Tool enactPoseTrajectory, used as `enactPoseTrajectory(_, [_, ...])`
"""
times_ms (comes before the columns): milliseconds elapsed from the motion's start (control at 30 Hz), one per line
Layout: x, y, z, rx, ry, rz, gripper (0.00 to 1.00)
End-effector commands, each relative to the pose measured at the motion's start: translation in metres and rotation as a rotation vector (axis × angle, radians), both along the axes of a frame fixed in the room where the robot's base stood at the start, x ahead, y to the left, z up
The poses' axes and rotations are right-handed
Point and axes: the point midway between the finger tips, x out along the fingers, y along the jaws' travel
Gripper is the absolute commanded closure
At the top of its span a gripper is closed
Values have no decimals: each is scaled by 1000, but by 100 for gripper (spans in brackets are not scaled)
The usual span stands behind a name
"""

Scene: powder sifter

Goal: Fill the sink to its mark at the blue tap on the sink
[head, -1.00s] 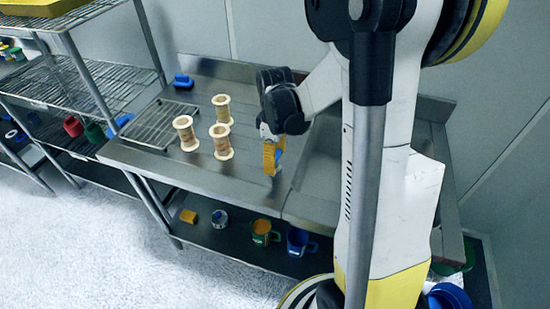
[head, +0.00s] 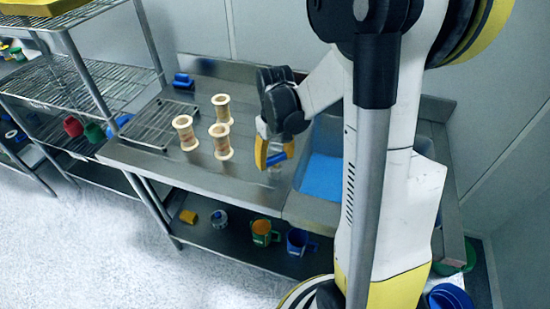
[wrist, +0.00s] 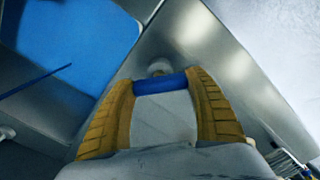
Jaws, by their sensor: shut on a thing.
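The sink (head: 322,178) is right of my gripper in the head view, partly behind my arm. Bright blue fills its visible floor, and the same blue shows at upper left in the wrist view (wrist: 75,40). My gripper (head: 273,153) has yellow fingers, shut on the blue tap handle (wrist: 160,84), a short bar between the fingertips. The handle also shows in the head view (head: 276,158). A pale round knob (wrist: 159,67) sits just beyond it. A thin dark line (wrist: 35,82) crosses the sink area. I cannot make out a fill mark.
Several wooden spools (head: 221,142) stand on the steel counter left of my gripper. A wire rack (head: 157,125) and a small blue object (head: 183,80) lie farther left. Mugs (head: 263,232) stand on the shelf below. A wire shelving unit (head: 75,85) is at left.

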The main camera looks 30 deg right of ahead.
Motion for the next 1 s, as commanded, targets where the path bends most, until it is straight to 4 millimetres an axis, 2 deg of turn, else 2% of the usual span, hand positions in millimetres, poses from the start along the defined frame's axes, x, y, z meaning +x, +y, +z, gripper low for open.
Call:
enactPoseTrajectory(600, [1,0,0,0,-1,-531,67])
enactPoseTrajectory(1000, [1,0,1,0,-2,-687,67])
